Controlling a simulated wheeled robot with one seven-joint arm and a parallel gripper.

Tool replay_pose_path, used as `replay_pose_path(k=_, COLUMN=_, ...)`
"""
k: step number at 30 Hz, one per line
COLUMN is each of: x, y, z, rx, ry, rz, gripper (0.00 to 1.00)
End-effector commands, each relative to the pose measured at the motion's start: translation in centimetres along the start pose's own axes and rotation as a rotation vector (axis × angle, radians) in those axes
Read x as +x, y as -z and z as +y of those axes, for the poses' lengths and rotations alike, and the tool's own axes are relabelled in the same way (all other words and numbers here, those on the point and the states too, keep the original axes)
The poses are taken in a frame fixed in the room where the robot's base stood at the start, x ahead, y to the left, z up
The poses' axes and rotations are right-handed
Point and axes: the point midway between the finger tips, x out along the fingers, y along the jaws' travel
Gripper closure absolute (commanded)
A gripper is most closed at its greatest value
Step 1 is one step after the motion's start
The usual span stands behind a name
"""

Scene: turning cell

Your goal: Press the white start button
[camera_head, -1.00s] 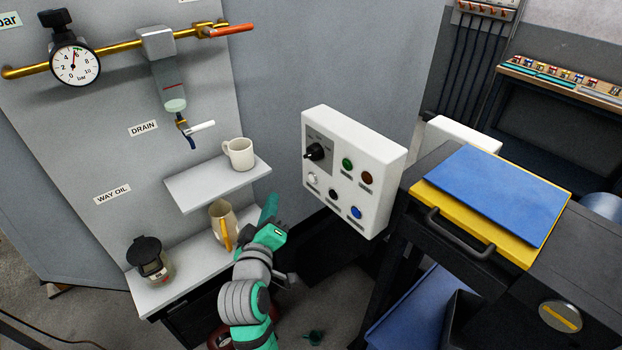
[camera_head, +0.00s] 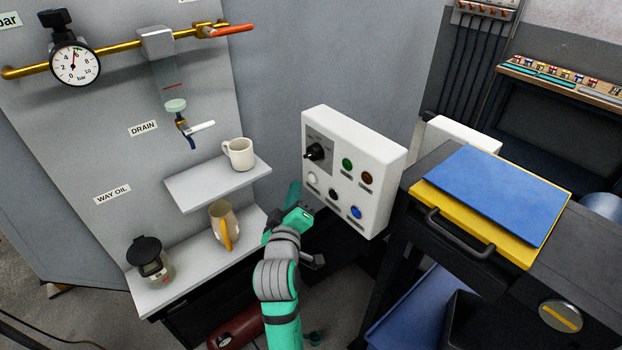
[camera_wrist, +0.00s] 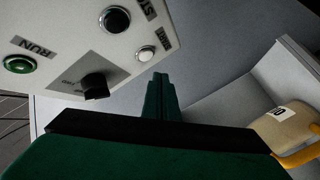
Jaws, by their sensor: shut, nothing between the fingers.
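The white start button (camera_head: 313,179) is the leftmost of the lower row on a white control panel (camera_head: 385,150). In the wrist view the white button (camera_wrist: 146,54) shows just above the fingertips. My gripper (camera_head: 294,191) is shut and empty, to the left of and below the white button in the head view. In the wrist view my gripper (camera_wrist: 160,77) points its closed green fingers toward the panel's edge near that button. A gap seems to separate them; its depth is hard to judge.
The panel also carries a black rotary knob (camera_head: 316,151), a green button (camera_head: 347,163), a brownish-red button (camera_head: 367,178), a black button (camera_head: 333,193) and a blue button (camera_head: 356,212). A shelf (camera_head: 190,190) with a mug (camera_head: 240,154) and a pitcher (camera_head: 223,225) below stand left.

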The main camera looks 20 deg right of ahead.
Motion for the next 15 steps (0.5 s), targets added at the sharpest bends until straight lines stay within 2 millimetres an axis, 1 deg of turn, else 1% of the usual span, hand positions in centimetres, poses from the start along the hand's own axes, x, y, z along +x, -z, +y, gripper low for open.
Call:
replay_pose_path(k=3, x=0.75, y=-0.54, z=0.54, rx=0.001, ry=0.000, rz=-0.001, gripper=1.00)
replay_pose_path(k=6, x=1.09, y=-0.82, z=0.82, rx=0.001, ry=0.000, rz=-0.001, gripper=1.00)
replay_pose_path(k=15, x=1.32, y=-0.97, z=0.98, rx=0.001, ry=0.000, rz=0.000, gripper=1.00)
